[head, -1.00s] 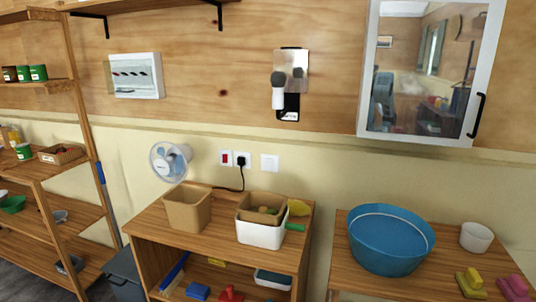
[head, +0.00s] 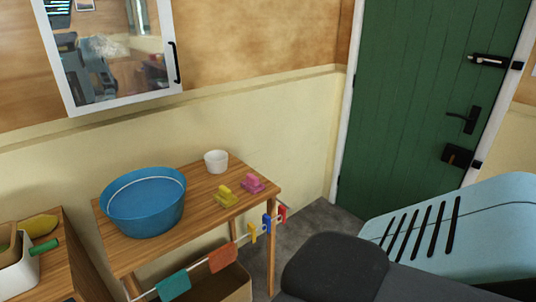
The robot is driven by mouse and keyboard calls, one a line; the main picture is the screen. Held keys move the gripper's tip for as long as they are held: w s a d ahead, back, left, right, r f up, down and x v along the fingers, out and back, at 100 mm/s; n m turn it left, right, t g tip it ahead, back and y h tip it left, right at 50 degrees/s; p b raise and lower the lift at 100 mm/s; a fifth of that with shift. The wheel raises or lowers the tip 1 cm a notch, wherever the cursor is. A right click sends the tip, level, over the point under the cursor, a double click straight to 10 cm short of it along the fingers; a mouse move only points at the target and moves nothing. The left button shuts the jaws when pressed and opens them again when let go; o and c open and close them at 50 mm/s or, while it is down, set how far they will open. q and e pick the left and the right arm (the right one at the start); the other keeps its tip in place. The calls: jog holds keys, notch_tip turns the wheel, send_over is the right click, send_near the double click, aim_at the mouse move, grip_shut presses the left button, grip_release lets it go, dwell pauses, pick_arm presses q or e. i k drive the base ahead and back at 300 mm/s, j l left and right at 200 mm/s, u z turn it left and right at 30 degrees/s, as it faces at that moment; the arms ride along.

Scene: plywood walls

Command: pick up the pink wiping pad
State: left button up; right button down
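The pink wiping pad (head: 253,184) lies on the wooden table (head: 205,189), near its right corner in the head view. A similar yellow pad (head: 227,197) lies just left of it. A large blue basin (head: 144,203) and a white cup (head: 216,161) stand on the same table. Neither of my grippers shows in the head view, and nothing is touching the pink pad.
A rail on the table's front holds cloths (head: 174,284) and coloured clips (head: 267,224). A cardboard box (head: 235,285) is below. A green door (head: 430,95) is at the right. A mirrored cabinet (head: 110,50) hangs above. Part of my own body fills the lower right.

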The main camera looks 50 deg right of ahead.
aim_at(252, 183)
jog(key=z, duration=1.55)
